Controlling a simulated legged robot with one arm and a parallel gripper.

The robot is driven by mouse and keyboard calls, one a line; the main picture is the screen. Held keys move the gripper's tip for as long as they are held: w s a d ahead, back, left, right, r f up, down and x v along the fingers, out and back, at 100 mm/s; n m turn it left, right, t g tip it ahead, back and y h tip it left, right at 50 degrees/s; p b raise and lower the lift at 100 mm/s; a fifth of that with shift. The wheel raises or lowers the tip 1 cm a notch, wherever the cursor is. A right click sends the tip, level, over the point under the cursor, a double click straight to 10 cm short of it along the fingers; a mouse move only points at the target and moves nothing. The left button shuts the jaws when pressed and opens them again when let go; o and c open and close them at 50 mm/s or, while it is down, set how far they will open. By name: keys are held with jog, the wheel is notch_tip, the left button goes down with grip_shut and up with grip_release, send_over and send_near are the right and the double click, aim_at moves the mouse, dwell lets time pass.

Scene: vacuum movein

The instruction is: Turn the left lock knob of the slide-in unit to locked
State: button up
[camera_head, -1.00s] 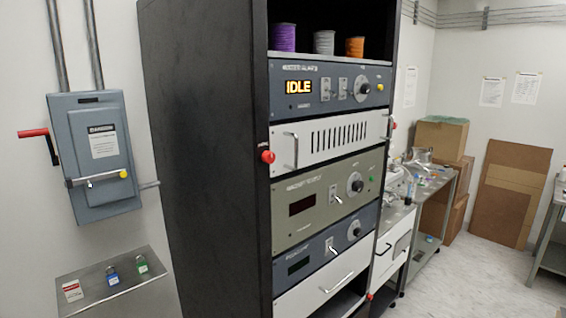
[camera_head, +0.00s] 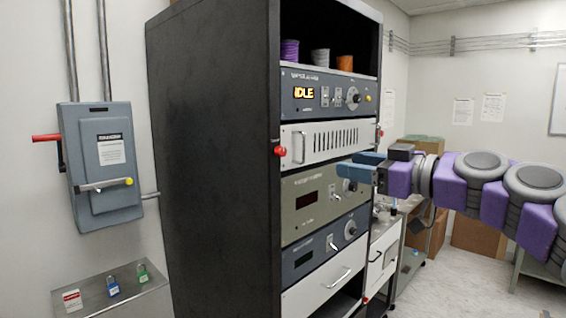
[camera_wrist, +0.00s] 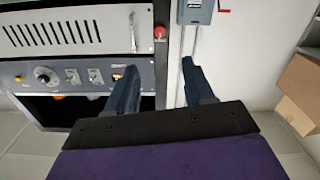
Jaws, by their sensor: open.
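The slide-in unit (camera_head: 345,135) is a white slotted panel in the black rack, and it also shows upside down in the wrist view (camera_wrist: 60,55). Its left lock knob (camera_head: 280,151) is a red round knob at the panel's left edge, beside a handle. In the wrist view this knob (camera_wrist: 159,32) is at the upper middle. My gripper (camera_head: 357,166) is open and empty, in front of the rack and right of the left knob, apart from it. In the wrist view my fingertips (camera_wrist: 159,68) are spread, with the knob beyond the gap between them. The knob's lock marking is too small to read.
A blue-grey panel reading IDLE (camera_head: 320,95) is above the unit, an olive panel (camera_head: 300,222) below. Another red knob (camera_head: 379,132) is at the unit's right edge. A grey switch box (camera_head: 105,200) hangs on the left wall above a metal shelf (camera_head: 130,300) with padlocks.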

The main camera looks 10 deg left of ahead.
aim_at(284, 153)
jog(key=b+x, duration=0.1)
jog(key=x, duration=1.6)
jog(key=shift+w+a+r, duration=0.15)
jog(key=shift+w+a, duration=0.1)
jog(key=shift+a, duration=0.1)
grip_shut()
